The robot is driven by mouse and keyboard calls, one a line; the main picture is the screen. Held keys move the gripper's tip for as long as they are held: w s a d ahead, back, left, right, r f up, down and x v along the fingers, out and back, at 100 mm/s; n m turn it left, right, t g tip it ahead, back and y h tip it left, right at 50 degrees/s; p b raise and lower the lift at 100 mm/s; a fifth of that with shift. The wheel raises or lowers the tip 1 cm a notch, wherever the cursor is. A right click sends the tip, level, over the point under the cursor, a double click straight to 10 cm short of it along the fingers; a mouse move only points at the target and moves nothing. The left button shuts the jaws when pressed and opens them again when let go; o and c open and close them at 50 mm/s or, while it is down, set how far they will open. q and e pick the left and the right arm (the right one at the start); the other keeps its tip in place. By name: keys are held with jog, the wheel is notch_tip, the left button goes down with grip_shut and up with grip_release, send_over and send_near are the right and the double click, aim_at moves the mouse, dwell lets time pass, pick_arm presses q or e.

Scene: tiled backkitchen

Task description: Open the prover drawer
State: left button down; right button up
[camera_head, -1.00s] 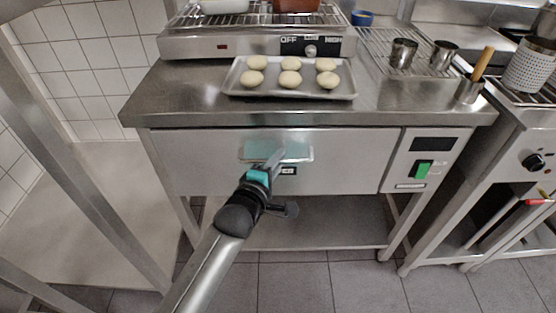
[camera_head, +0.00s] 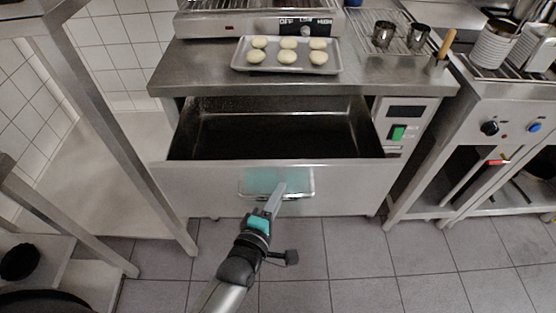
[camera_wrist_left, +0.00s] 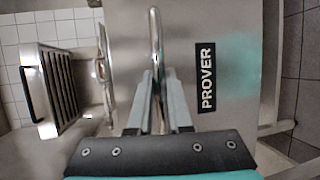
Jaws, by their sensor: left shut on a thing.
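The prover drawer (camera_head: 330,172) is pulled far out under the steel counter, and its dark, empty inside shows from above. Its front also fills much of the left wrist view, with a black PROVER label (camera_wrist_left: 206,78). My left gripper (camera_head: 276,194) is at the drawer front, over the pale teal patch. In the left wrist view its fingers (camera_wrist_left: 158,95) are shut on the drawer's bar handle (camera_wrist_left: 156,40). My right gripper is not in view.
A tray (camera_head: 286,68) of dough balls sits on the counter (camera_head: 200,75) above. A control panel with a green switch (camera_head: 397,132) is right of the drawer. A steel rack post (camera_head: 120,130) stands at the left. The tiled floor (camera_head: 330,260) in front is clear.

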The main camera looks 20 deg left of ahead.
pick_arm(q)
jog(key=s+d+p, duration=0.2)
jog(key=s+d, duration=0.1)
jog(key=s, duration=0.7)
jog(key=shift+s, duration=0.2)
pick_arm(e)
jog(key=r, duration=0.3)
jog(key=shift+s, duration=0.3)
pick_arm(q)
jog(key=c, duration=0.8)
grip_release()
jog(key=shift+c, duration=0.2)
